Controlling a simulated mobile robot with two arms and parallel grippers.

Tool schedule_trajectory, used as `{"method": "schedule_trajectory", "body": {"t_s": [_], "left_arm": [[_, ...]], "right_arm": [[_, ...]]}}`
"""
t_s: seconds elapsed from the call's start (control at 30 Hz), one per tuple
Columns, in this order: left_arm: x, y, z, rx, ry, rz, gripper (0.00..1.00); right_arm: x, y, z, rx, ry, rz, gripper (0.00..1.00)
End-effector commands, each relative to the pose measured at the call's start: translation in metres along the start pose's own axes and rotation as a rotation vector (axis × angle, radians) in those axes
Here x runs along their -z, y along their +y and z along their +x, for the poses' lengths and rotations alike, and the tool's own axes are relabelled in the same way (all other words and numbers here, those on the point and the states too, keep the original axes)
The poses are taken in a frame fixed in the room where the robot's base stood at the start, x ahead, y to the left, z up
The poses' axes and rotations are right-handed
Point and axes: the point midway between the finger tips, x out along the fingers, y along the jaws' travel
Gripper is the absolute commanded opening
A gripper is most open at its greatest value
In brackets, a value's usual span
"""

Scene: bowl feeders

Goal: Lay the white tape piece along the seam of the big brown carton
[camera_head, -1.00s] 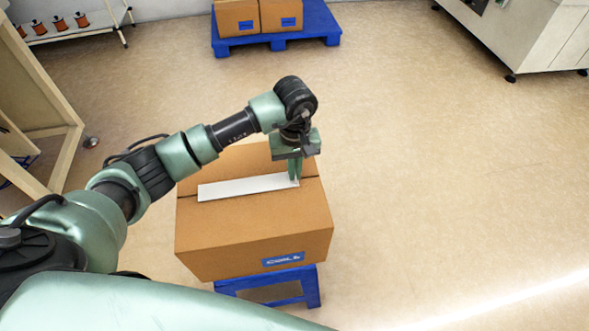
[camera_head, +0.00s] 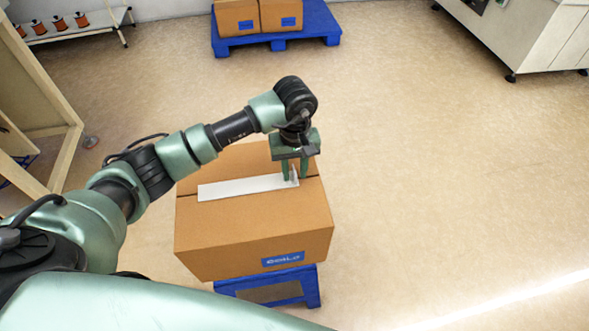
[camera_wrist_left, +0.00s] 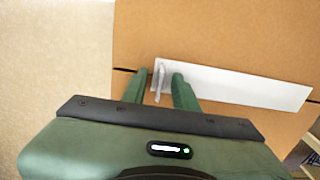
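The big brown carton (camera_head: 258,228) stands on a small blue stool, with a dark seam across its top. The white tape piece (camera_head: 240,188) lies over this seam; short lengths of seam show past both ends. In the left wrist view the tape piece (camera_wrist_left: 245,85) lies on the carton top (camera_wrist_left: 215,30), with a small upturned tab at its left end. My left gripper (camera_head: 294,178) is over the tape's right end in the head view. Its fingers (camera_wrist_left: 159,75) are open, apart on either side of the tab. My right gripper is not in view.
The blue stool (camera_head: 309,286) is under the carton. A blue pallet (camera_head: 316,24) with brown cartons is at the back. A wooden frame (camera_head: 68,155) is at left, a spool shelf (camera_head: 85,32) behind it. A pale machine (camera_head: 530,40) is back right. The right floor is clear.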

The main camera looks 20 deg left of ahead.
Motion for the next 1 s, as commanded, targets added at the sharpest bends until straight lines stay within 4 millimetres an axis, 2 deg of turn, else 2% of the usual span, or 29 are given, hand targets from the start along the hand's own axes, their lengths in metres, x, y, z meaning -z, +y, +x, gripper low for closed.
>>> {"method": "schedule_trajectory", "body": {"t_s": [0.17,0.27,0.5,0.7,1.0], "left_arm": [[0.000,0.000,-0.001,0.000,0.000,0.000,0.29],[0.001,0.001,-0.009,-0.002,0.003,0.001,0.29],[0.002,0.001,-0.050,-0.003,0.004,0.000,0.29],[0.001,0.000,-0.073,-0.001,0.001,-0.001,0.29],[0.000,0.000,-0.078,0.001,0.000,0.000,0.29]], "right_arm": [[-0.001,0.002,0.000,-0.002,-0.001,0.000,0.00],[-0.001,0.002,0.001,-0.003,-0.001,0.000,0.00],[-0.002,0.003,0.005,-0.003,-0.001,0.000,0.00],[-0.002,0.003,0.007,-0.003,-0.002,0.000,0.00],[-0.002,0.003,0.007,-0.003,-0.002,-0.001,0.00]]}}
